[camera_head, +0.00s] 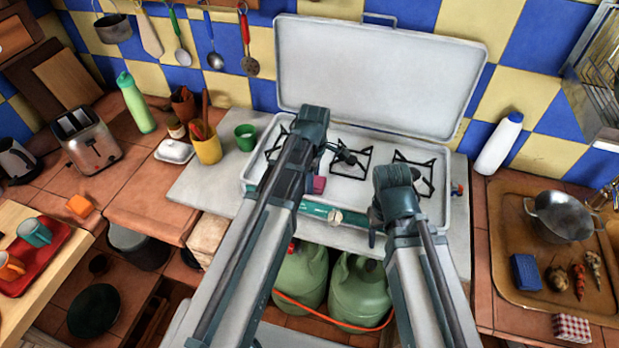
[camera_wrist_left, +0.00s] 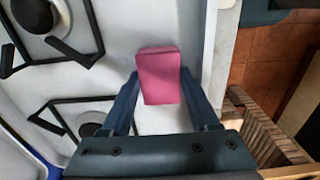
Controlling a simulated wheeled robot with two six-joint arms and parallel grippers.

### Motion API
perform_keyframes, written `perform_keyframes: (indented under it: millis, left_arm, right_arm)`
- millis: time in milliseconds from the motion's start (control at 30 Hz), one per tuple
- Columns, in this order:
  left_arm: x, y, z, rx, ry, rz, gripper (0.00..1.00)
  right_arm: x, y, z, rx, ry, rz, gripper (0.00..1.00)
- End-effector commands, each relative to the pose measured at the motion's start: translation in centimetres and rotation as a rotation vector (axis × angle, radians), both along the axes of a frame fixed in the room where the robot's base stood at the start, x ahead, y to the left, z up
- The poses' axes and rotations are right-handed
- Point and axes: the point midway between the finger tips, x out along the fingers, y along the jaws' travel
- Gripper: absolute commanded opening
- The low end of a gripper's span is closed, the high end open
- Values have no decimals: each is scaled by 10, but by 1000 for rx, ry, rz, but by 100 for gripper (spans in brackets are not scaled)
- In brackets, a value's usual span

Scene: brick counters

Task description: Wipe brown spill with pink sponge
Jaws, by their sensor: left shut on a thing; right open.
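The pink sponge (camera_head: 319,185) is at the front of the white camping stove (camera_head: 432,212). My left gripper (camera_head: 317,172) points down and is shut on the pink sponge; in the left wrist view the two blue fingers flank the pink sponge (camera_wrist_left: 158,80), over the white stove surface beside the burner grates. My right gripper (camera_head: 374,222) hangs at the stove's front edge, holding nothing that I can see; its fingers are mostly hidden by my arm. I cannot make out a brown spill in either view; my arms cover part of the stove and counter.
The stove's raised lid (camera_head: 375,75) stands behind the burners. A green cup (camera_head: 246,137) and a yellow utensil pot (camera_head: 207,148) are left of it. A white bottle (camera_head: 498,143) and a tray (camera_head: 510,205) with a pot (camera_head: 560,215) are at the right. Green gas bottles (camera_head: 358,292) stand below.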

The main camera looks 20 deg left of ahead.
Motion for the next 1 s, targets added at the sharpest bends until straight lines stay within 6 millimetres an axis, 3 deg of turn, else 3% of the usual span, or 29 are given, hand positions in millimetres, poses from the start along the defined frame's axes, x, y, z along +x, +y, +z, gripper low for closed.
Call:
perform_keyframes:
  millis: [533,1000]
  left_arm:
    - [-1,-21,-2,-4,0,-2,17]
    - [-1,-18,-1,-3,0,-1,17]
  right_arm:
    - [0,0,-2,0,0,0,52]
    - [0,0,-1,0,0,0,52]
